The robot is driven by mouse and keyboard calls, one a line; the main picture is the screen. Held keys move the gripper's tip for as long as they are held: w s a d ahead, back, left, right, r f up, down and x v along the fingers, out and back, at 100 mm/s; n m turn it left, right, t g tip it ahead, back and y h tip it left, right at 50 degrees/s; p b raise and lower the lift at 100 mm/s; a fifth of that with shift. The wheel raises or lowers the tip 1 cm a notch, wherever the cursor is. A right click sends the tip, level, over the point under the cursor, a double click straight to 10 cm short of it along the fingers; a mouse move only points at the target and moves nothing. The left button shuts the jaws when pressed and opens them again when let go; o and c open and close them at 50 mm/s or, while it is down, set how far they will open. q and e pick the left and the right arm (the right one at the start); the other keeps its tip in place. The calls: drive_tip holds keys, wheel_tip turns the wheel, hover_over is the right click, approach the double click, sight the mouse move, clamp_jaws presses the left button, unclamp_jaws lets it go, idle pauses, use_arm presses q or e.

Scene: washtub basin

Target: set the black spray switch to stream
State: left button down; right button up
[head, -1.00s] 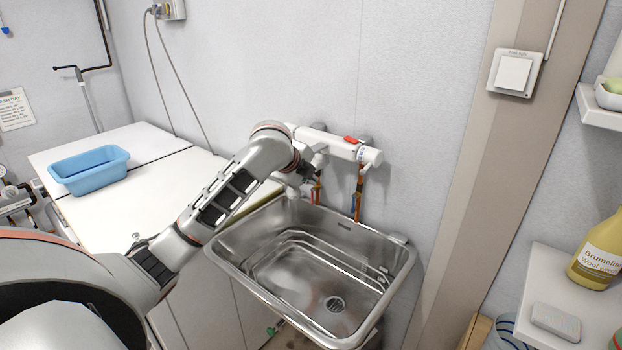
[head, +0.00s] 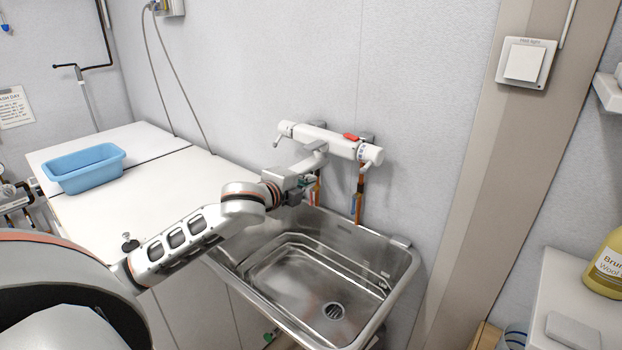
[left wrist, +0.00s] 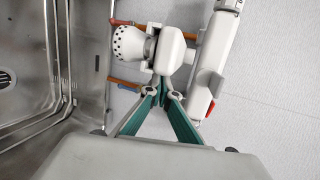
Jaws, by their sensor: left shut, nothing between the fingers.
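The white wall tap (head: 330,143) has a red button on top and hangs over the sink. In the left wrist view its spout ends in a round spray head (left wrist: 129,42) with dark holes, beside a white joint piece. I cannot clearly make out the black spray switch. My left gripper (left wrist: 160,90) is shut and empty, its green fingers meeting just at the white joint piece next to the spray head. I cannot tell if they touch it. In the head view the left gripper (head: 308,182) is under the tap, and the spray head is hidden there.
The steel sink (head: 402,262) is empty, with its drain at the front right. A blue tub (head: 85,170) stands on the white counter (head: 130,205) to the left. A wall switch (head: 525,64) and shelves with a yellow bottle (head: 607,266) are at the right.

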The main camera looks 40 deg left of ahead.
use_arm(q)
drive_tip(key=t, duration=0.2)
drive_tip(key=shift+f+t, duration=0.3)
drive_tip(key=shift+f, duration=0.1)
use_arm(e)
drive_tip(key=shift+w+f, duration=0.15)
drive_tip(key=shift+f, duration=0.25)
use_arm(q)
drive_tip(key=shift+f, duration=0.1)
drive_tip(key=shift+w, duration=0.1)
use_arm(e)
drive_tip(key=shift+r, duration=0.1)
drive_tip(key=shift+d+r, duration=0.1)
